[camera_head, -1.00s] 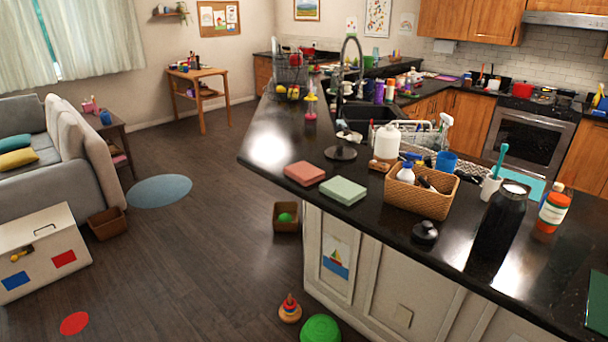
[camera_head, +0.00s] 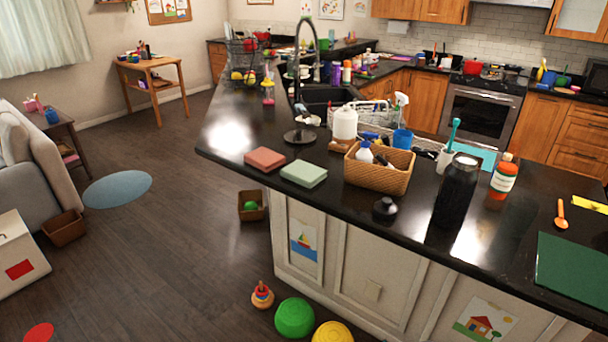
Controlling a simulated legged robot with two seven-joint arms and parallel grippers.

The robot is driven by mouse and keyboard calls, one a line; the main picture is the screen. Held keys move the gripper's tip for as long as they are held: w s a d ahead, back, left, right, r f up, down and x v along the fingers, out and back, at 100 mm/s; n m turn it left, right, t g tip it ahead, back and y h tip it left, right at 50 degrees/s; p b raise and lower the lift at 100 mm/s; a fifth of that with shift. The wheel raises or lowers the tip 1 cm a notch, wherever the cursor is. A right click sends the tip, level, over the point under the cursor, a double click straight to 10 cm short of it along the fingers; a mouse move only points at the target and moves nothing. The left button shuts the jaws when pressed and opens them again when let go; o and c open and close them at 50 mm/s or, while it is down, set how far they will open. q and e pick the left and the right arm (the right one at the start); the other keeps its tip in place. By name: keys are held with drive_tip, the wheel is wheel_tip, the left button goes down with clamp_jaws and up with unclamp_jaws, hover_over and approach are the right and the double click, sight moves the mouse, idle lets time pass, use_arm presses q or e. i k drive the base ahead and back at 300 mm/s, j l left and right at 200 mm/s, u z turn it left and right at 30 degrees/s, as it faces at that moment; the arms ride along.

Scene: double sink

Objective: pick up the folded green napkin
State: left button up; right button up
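A folded pale green napkin (camera_head: 303,173) lies flat on the black countertop near its front edge, left of the wicker basket. A folded pink-red napkin (camera_head: 265,159) lies just left of it, with a small gap between them. A flat dark green item (camera_head: 572,266) lies on the counter at the far right; I cannot tell whether it is a cloth or a mat. Neither of my grippers shows in the head view.
The wicker basket (camera_head: 378,172) holds bottles and stands right of the pale green napkin. A black lid (camera_head: 385,208), a black bottle (camera_head: 457,190) and an orange bottle (camera_head: 503,177) stand further right. Toys, including a green ball (camera_head: 295,317), lie on the floor before the counter.

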sight(305, 174)
drive_tip(key=i+j+z, duration=0.3)
drive_tip(key=i+j, duration=0.3)
drive_tip(key=i+j+z, duration=0.3)
drive_tip(key=i+j, duration=0.3)
drive_tip(key=j, duration=0.15)
